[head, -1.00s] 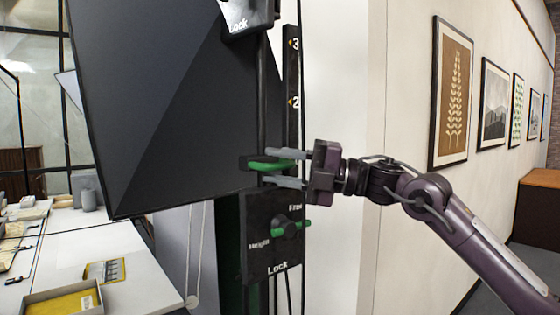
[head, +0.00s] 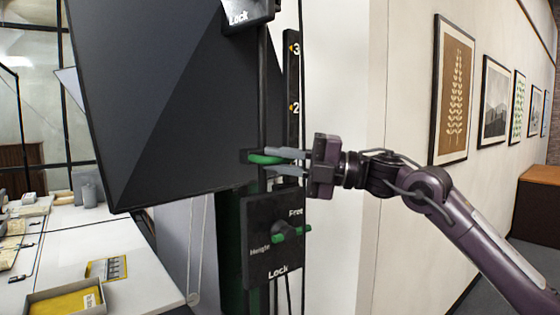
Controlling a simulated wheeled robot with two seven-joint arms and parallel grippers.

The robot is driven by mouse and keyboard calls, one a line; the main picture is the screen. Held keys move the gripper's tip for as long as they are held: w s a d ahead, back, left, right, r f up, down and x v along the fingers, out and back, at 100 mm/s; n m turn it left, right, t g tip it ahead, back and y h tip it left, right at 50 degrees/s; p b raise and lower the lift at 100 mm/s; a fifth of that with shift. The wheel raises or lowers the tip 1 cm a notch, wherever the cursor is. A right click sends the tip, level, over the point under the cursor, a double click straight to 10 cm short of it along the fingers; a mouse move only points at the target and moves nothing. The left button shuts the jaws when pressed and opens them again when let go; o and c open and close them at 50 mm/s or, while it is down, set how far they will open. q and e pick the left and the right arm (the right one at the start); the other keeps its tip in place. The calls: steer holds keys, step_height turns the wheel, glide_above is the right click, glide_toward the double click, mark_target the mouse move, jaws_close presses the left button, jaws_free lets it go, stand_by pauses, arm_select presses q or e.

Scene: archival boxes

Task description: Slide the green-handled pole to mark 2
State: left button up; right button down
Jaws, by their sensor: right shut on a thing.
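The green handle (head: 264,158) sits on the dark vertical pole (head: 262,95) beside the big black panel. My right gripper (head: 280,162) comes in from the right and is shut on the green handle. A dark scale strip (head: 292,75) to the right of the pole carries mark 2 (head: 294,107) and, above it, mark 3 (head: 294,49). The handle is below mark 2. Under it is a black plate (head: 272,258) lettered "Height", "Free" and "Lock", with a green-tipped knob (head: 285,233) lying nearly level. My left gripper is not in view.
The large black panel (head: 170,100) fills the left of the pole. Another "Lock" plate (head: 243,12) is at the top. A white table (head: 130,255) with a tray (head: 65,303) is at lower left. A white wall with framed pictures (head: 453,90) runs along the right.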

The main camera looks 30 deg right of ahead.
step_height(320, 180, up, 10)
steer(key=p, duration=0.8)
steer(key=shift+f, duration=0.1)
steer(key=c, duration=1.4)
jaws_free()
steer(key=shift+f, duration=0.15)
steer(key=shift+c, duration=0.2)
steer(key=shift+d, duration=0.1)
